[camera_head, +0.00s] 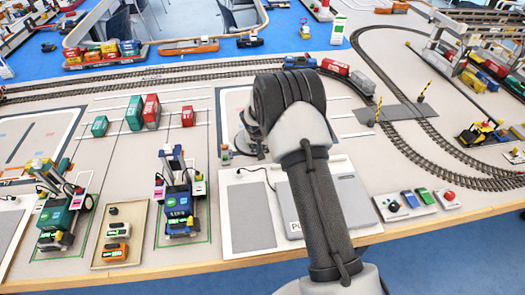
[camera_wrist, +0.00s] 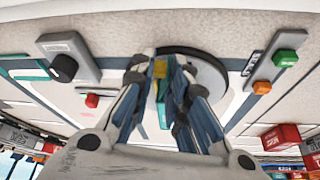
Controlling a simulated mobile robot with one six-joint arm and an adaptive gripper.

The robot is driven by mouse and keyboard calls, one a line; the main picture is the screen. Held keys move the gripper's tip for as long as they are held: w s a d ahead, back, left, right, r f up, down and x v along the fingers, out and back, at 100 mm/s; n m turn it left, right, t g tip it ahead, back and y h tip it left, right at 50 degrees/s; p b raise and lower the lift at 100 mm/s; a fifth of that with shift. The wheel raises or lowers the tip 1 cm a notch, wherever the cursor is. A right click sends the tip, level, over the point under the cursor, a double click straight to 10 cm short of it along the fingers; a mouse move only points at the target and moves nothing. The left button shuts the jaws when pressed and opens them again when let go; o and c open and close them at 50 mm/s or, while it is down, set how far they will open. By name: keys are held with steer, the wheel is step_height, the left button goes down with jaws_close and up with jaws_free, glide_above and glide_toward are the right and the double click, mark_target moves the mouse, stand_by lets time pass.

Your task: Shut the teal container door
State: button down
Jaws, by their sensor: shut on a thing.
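My gripper (camera_wrist: 162,72) points down the middle of the wrist view, its fingers shut on a small teal and yellow piece (camera_wrist: 161,92). I cannot tell whether this piece is the container door. In the head view my own arm covers most of the gripper, and the held piece does not show. Two teal containers, a taller one (camera_head: 135,113) and a smaller one (camera_head: 100,125), stand on the marked board left of my arm. No open door on them can be made out at this size.
Red containers (camera_head: 151,111) (camera_head: 188,117) stand near the teal ones. Two model cranes (camera_head: 177,200) (camera_head: 62,212) and a tray (camera_head: 124,212) are at the front left. A round grey disc (camera_wrist: 208,72) lies behind my fingers.

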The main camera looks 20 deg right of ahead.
steer(key=shift+w+a+f+m+g+h+b, duration=0.1)
steer(key=shift+a+m+g+h+b, duration=0.15)
steer(key=shift+m+b, duration=0.35)
steer(key=shift+a+m+g+h+b, duration=0.2)
steer(key=shift+m+b, duration=0.1)
steer(key=shift+m, duration=0.6)
steer(key=c, duration=1.9)
jaws_free()
steer(key=o, duration=0.3)
